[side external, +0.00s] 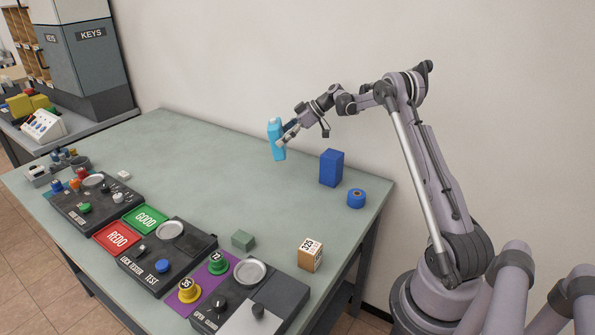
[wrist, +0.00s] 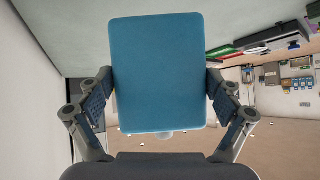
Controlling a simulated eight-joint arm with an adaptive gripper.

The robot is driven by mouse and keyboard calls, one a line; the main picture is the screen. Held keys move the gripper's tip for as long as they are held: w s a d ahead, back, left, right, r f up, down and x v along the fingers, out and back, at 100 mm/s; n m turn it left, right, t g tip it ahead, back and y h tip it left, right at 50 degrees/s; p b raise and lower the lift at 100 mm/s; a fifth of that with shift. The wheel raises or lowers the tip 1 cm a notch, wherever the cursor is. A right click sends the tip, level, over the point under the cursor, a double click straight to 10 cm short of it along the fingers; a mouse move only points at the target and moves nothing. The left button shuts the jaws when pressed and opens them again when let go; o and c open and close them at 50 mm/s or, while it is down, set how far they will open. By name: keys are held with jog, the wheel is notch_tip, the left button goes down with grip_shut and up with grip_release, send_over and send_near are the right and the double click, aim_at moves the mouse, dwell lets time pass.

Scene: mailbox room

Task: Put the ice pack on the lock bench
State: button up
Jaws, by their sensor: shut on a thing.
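The light blue ice pack (side external: 276,143) is upright, close to the wall behind the bench. My gripper (side external: 285,134) is shut on it from the right. In the wrist view the ice pack (wrist: 158,70) fills the middle as a flat blue face, with one finger of my gripper (wrist: 160,88) pressed on each side. A small pale round part shows at its lower edge there. The lock bench (side external: 195,150) is the long table with a pale green top. The ice pack appears over its back part; I cannot tell whether its bottom touches the top.
A dark blue box (side external: 331,168) and a blue roll (side external: 356,198) stand right of the ice pack. The bench's middle and back left are clear.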

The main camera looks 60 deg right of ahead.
jog(key=d+m+t, duration=0.1)
jog(key=d, duration=0.1)
jog(key=d+r+m+t, duration=0.1)
jog(key=shift+s+d+r+t+h, duration=0.2)
jog(key=shift+d+t+h, duration=0.1)
jog(key=shift+d+t, duration=0.1)
notch_tip(320, 180, down, 9)
dwell(0.3)
jog(key=o, duration=1.1)
jog(key=shift+f, duration=0.1)
jog(key=shift+o, duration=0.2)
